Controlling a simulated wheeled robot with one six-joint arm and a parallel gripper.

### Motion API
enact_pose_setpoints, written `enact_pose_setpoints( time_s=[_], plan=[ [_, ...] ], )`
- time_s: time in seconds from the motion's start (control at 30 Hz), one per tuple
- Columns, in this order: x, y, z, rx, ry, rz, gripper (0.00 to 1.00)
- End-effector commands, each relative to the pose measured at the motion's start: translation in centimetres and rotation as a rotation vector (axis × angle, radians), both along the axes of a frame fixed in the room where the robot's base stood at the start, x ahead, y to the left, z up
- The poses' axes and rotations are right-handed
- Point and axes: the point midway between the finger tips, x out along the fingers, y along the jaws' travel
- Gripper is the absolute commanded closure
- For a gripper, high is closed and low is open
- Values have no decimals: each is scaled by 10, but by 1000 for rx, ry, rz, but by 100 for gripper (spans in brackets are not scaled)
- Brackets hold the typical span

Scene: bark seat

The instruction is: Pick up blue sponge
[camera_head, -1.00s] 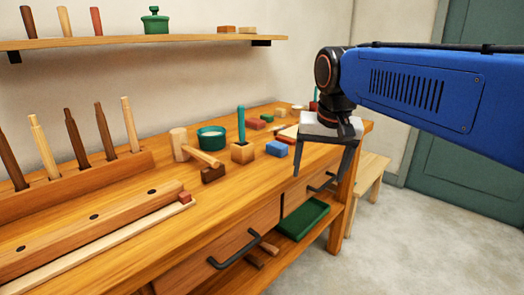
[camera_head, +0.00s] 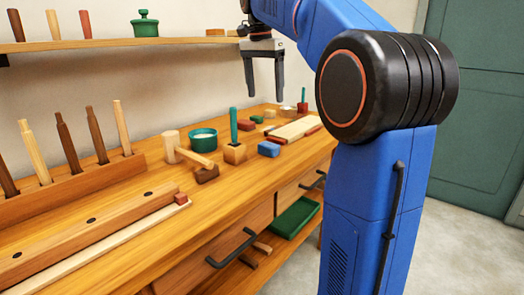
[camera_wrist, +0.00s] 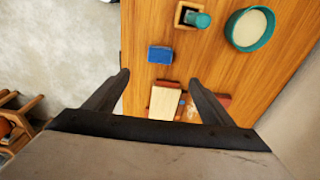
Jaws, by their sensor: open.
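The blue sponge (camera_head: 269,149) is a small blue block lying on the wooden workbench, just right of a wooden block that holds a green-handled tool. It also shows in the wrist view (camera_wrist: 160,54), above and between my fingertips in the picture. My gripper (camera_head: 263,88) hangs fingers down, above the bench and well clear of the sponge. It is open, with nothing between its fingers; in the wrist view the two fingers (camera_wrist: 158,78) are spread wide.
A wooden block with a green handle (camera_head: 235,153) and a green bowl (camera_head: 203,140) stand left of the sponge. A mallet (camera_head: 195,155) lies further left. A pale board (camera_head: 298,129) lies to the right. The shelf (camera_head: 130,44) is near my gripper.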

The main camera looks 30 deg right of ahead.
Motion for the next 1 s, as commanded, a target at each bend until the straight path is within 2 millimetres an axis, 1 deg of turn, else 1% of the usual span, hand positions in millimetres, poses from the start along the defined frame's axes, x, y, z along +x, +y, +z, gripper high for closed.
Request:
enact_pose_setpoints(
  time_s=[0.07, 0.17, 0.4, 0.6, 0.7, 0.93, 1.0],
  plan=[
    [0, -1, -7, 0, 3, -2, 23],
    [0, -3, -23, 1, 3, -2, 23],
    [2, -8, -66, 1, 4, -1, 23],
    [3, -11, -99, 0, 3, 0, 23],
    [4, -12, -110, 0, 2, 0, 23],
    [5, -14, -123, 1, 1, 0, 23],
    [5, -14, -130, 0, 2, 0, 23]
  ],
)
